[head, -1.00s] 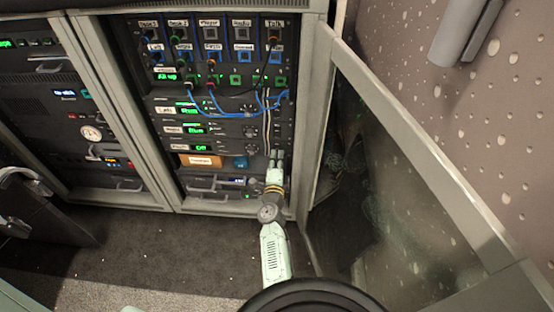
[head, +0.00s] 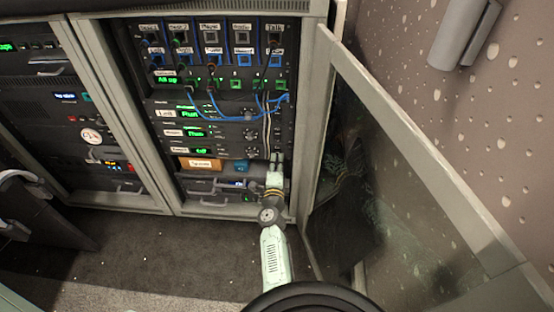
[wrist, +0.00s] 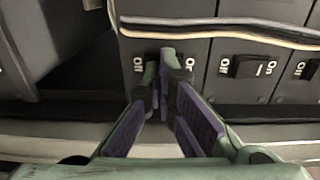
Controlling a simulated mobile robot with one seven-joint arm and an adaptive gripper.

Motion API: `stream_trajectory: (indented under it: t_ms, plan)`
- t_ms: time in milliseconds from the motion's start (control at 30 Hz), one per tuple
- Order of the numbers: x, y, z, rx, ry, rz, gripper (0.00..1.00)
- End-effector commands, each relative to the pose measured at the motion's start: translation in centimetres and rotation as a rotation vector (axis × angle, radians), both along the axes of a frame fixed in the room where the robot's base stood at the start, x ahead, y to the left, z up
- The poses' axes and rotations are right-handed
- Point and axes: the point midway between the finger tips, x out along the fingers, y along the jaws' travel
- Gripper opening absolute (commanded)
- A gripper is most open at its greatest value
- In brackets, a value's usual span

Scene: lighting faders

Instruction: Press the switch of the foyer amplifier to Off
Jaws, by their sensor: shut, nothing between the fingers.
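Three amplifier units are stacked in the middle rack in the head view; their small labels are too blurred to tell surely which is the foyer one. The top display (head: 190,113) and middle display (head: 194,133) show Run; the bottom display (head: 202,151) shows Off. My gripper (head: 277,158) is at the right edge of the rack, near the height of the bottom unit. In the wrist view my gripper (wrist: 163,58) is shut and empty, its tips over a switch between "Off" and "On" marks. The tips hide that switch; contact cannot be told. Another black rocker switch (wrist: 245,67) is to the right.
Blue patch cables (head: 235,117) hang across the rack above. Pale cables (wrist: 220,28) run close beside the switches. An open glass door (head: 385,190) stands right of my arm. An orange box (head: 200,163) sits below the amplifiers. The floor in front is clear.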

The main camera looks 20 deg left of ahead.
Motion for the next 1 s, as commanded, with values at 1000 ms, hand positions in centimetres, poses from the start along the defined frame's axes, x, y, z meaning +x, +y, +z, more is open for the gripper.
stream_trajectory:
  t_ms: [1000]
  plan:
    - [-0.1,-0.3,1.7,-0.018,0.072,-0.002,0.0]
